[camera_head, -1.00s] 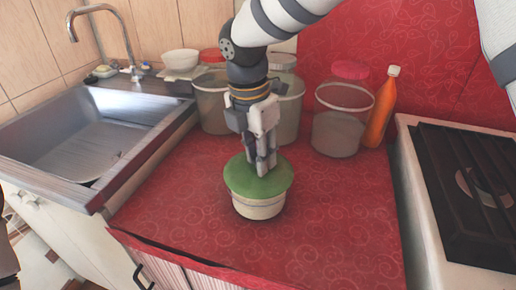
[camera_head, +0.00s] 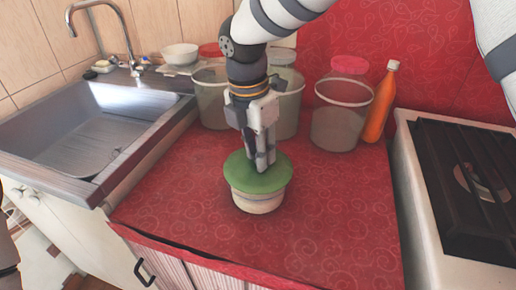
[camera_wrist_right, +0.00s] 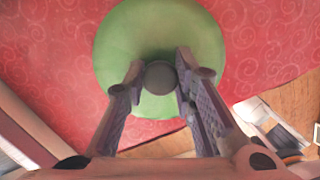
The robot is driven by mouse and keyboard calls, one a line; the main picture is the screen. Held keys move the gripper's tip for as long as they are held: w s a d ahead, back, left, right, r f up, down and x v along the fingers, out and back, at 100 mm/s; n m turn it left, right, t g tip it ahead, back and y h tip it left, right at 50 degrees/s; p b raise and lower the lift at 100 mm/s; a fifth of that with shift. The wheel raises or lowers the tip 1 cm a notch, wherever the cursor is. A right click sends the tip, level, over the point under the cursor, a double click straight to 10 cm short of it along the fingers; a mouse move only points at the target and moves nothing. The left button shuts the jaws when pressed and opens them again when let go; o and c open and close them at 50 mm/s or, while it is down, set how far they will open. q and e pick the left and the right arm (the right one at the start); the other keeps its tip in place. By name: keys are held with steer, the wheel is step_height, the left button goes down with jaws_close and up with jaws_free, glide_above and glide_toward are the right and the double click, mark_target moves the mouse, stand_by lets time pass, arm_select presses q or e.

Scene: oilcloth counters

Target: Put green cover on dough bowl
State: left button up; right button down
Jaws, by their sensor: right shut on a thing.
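The dough bowl (camera_head: 257,204), pale with a lighter band, stands upright on the red counter. The round green cover (camera_head: 245,180) is over its mouth and looks about level, hiding the inside. I cannot tell whether it is fully seated all round. My right gripper (camera_head: 261,167) points down from above and is shut on the cover's knob. In the right wrist view, the dark round knob (camera_wrist_right: 161,77) is between the fingers, with the green cover (camera_wrist_right: 122,45) behind it. My left gripper is not in view.
A metal sink (camera_head: 85,130) is left, a stove (camera_head: 470,190) right. The red cloth (camera_head: 335,220) around the bowl is free.

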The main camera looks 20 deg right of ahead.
steer(key=shift+f, duration=0.1)
steer(key=c, duration=1.2)
jaws_free()
steer(key=shift+c, duration=0.2)
steer(key=shift+r, duration=3)
